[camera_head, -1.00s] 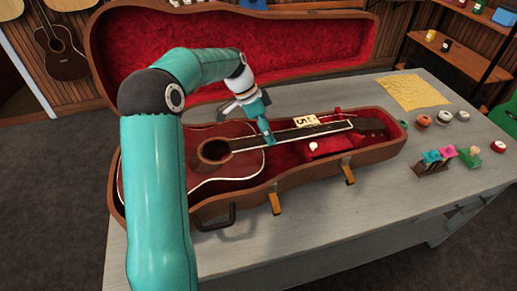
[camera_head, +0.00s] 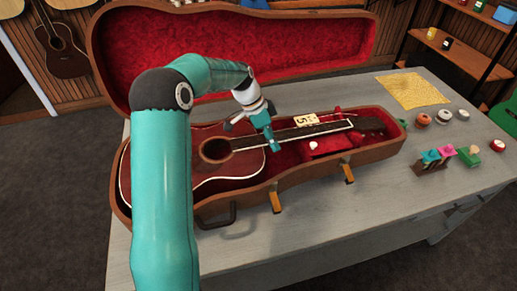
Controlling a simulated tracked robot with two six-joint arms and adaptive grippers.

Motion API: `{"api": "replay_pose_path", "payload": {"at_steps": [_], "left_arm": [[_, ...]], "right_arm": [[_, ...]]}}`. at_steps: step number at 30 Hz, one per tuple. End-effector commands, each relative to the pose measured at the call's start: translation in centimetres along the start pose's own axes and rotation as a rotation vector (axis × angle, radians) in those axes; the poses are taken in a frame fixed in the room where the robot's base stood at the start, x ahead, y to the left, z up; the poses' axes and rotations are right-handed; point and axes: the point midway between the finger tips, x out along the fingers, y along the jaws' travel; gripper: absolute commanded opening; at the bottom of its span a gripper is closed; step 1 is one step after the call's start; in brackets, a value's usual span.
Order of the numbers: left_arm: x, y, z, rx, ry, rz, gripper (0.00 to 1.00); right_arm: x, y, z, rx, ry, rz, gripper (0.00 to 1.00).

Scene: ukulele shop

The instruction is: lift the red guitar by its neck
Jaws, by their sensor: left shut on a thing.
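The red guitar (camera_head: 170,168) lies in an open brown case (camera_head: 290,188) with red lining. Its dark neck (camera_head: 325,127) points right, toward the headstock (camera_head: 369,124). My left gripper (camera_head: 272,146) reaches down from above onto the neck near where it meets the body. It is shut on the neck, though its fingertips are small and partly hidden. The guitar still appears to sit inside the case. My right gripper is not in view. My left arm hides part of the guitar body's left side.
The case stands on a grey table (camera_head: 370,230) with its lid (camera_head: 230,50) raised behind. A white tag (camera_head: 305,120) lies by the neck. A yellow cloth (camera_head: 412,90), several small round pots and a small rack (camera_head: 431,164) are at the right. The table front is clear.

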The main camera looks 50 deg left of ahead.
Motion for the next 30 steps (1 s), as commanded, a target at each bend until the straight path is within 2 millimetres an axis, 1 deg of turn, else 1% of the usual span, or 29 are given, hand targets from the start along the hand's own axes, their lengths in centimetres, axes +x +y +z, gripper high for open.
{"api": "replay_pose_path", "payload": {"at_steps": [13,17,20,23,26,30], "left_arm": [[-0.3,0.0,-0.3,0.005,0.003,-0.003,0.00],[-1.0,0.1,-0.7,0.006,0.005,-0.005,0.00],[-2.1,0.3,-1.1,0.005,0.005,-0.006,0.00],[-3.6,0.6,-1.8,0.007,0.006,-0.007,0.00],[-5.5,0.9,-2.5,0.008,0.006,-0.008,0.00],[-8.6,1.5,-3.8,0.008,0.007,-0.007,0.00]], "right_arm": [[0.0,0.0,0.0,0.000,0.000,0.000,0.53],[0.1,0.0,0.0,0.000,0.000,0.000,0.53],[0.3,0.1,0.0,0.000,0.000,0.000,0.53],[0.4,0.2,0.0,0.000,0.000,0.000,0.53],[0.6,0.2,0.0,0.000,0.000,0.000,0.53],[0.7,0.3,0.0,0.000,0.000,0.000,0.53]]}}
